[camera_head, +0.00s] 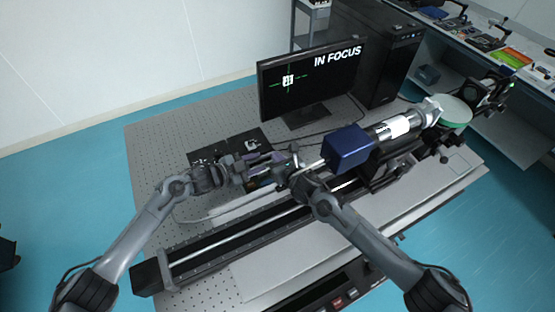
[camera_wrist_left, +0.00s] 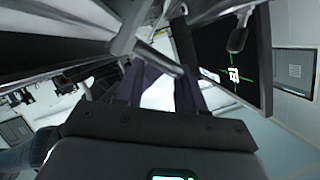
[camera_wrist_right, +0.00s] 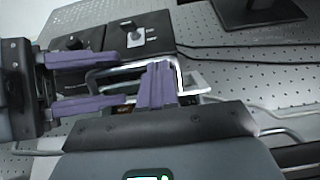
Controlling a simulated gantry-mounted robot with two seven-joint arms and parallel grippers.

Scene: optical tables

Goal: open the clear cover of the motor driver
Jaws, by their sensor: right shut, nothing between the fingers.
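The clear cover (camera_wrist_right: 195,80) shows as a pale-edged, see-through frame in the right wrist view, above the dark motor driver (camera_wrist_right: 122,109), which is mostly hidden behind the fingers. I cannot tell the cover's exact angle. My right gripper (camera_wrist_right: 158,80) is shut and empty, its purple fingertips overlapping the frame; whether they touch it is unclear. My left gripper (camera_wrist_right: 112,80) comes in from the left with its purple fingers apart, on either side of the frame's left end. In the head view both grippers meet over the table, the left one (camera_head: 258,168) beside the driver.
A monitor (camera_head: 310,82) reading "IN FOCUS" stands behind. A long black rail (camera_head: 225,240) runs in front, and a blue box (camera_head: 347,146) with a lens barrel stands right. The table's left part (camera_head: 150,150) is clear.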

